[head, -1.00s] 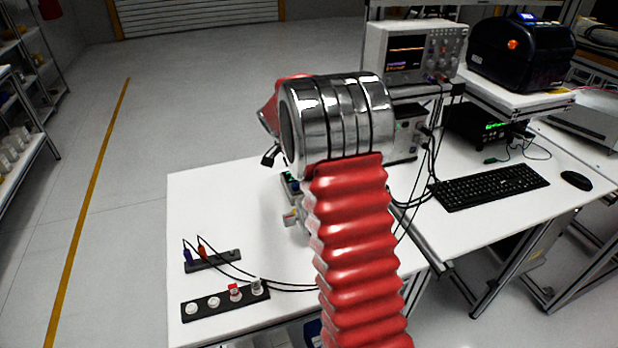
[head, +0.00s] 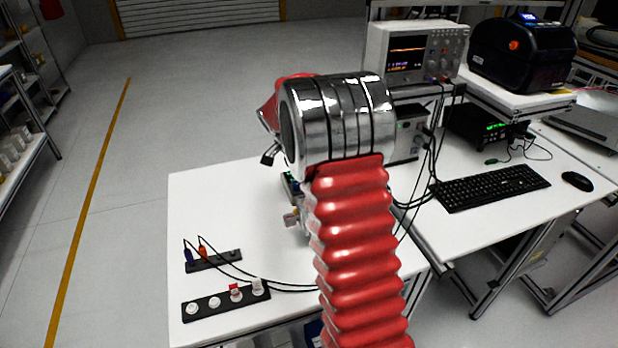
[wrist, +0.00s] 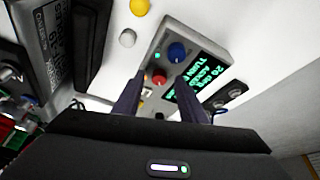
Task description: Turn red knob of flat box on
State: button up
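In the wrist view, a grey flat box (wrist: 205,48) lies on the white table with a red knob (wrist: 160,76), a blue knob (wrist: 177,52) and a dark display (wrist: 192,78) with green text. My gripper (wrist: 160,94) is open, its two dark fingers apart and pointing at the box. The red knob shows in the gap between the fingertips, a little beyond them. I cannot tell whether either finger touches it. In the head view, my red and silver arm covers the flat box and the gripper.
A black strip with white and red knobs (head: 226,301) lies at the table's front left, by a smaller cable strip (head: 214,261). An oscilloscope (head: 415,50) and keyboard (head: 490,187) stand right.

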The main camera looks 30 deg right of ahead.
jog(key=v, duration=1.3)
jog(key=shift+r, duration=0.15)
jog(key=shift+n, duration=0.3)
jog(key=s+a+f+n+y, duration=0.2)
jog(key=s+a+f+n, duration=0.1)
jog(key=s+a+n, duration=0.45)
jog(key=s+a+r+n+t+y, duration=0.1)
jog(key=s+a+r+n+t, duration=0.1)
jog(key=s+a+n, duration=0.2)
jog(key=s+a+r+n+t+y, duration=0.1)
jog(key=s+a+r+n+t, duration=0.2)
jog(key=s+a, duration=0.8)
jog(key=s+n, duration=0.2)
jog(key=s, duration=0.4)
jog(key=shift+y, duration=0.3)
jog(key=shift+c, duration=0.9)
